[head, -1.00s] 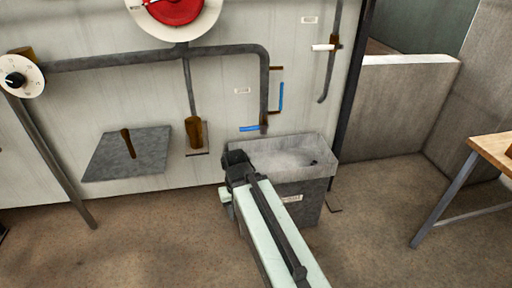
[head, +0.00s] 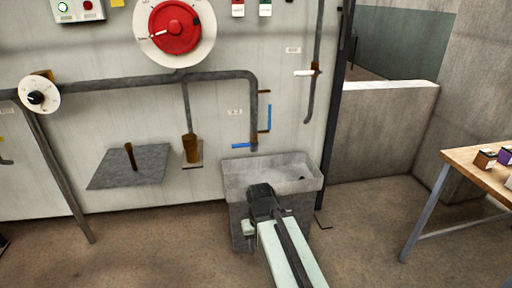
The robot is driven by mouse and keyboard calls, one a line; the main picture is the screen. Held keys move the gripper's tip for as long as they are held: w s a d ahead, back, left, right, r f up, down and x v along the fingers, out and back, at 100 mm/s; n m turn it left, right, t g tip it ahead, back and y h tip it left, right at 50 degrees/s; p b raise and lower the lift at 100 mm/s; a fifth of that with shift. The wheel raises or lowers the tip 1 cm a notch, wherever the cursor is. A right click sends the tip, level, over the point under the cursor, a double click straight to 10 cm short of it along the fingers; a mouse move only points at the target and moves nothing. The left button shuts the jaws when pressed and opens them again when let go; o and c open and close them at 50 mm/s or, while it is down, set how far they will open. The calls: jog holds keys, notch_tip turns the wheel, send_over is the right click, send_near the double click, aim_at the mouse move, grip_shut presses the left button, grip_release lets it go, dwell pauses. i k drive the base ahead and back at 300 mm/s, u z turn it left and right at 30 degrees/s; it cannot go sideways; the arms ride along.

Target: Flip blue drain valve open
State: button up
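A blue lever (head: 241,146) lies flat, pointing left, at the lower end of the grey pipe (head: 254,115) on the wall. It looks like the drain valve's handle. A second blue part, an upright blue bar (head: 269,117), sits on brown fittings just right of the pipe. A grey stone basin (head: 235,173) stands below the pipe end. My gripper (head: 260,188) is dark and shows in front of the basin, lower in the picture than the blue lever and apart from it. Its fingers are too small and dark to tell open from shut.
A red dial (head: 174,27) and a white dial with a black knob (head: 39,94) are on the wall. A grey plate (head: 129,168) with a brown handle is at left. A wooden table (head: 470,160) with small boxes stands right. Floor between is clear.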

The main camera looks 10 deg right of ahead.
aim_at(245, 145)
jog(key=z, duration=0.05)
jog(key=i, duration=1)
jog(key=u, duration=0.4)
jog(key=k, duration=1.35)
jog(key=u, duration=1.15)
jog(key=i, duration=1.6)
jog(key=z, duration=0.5)
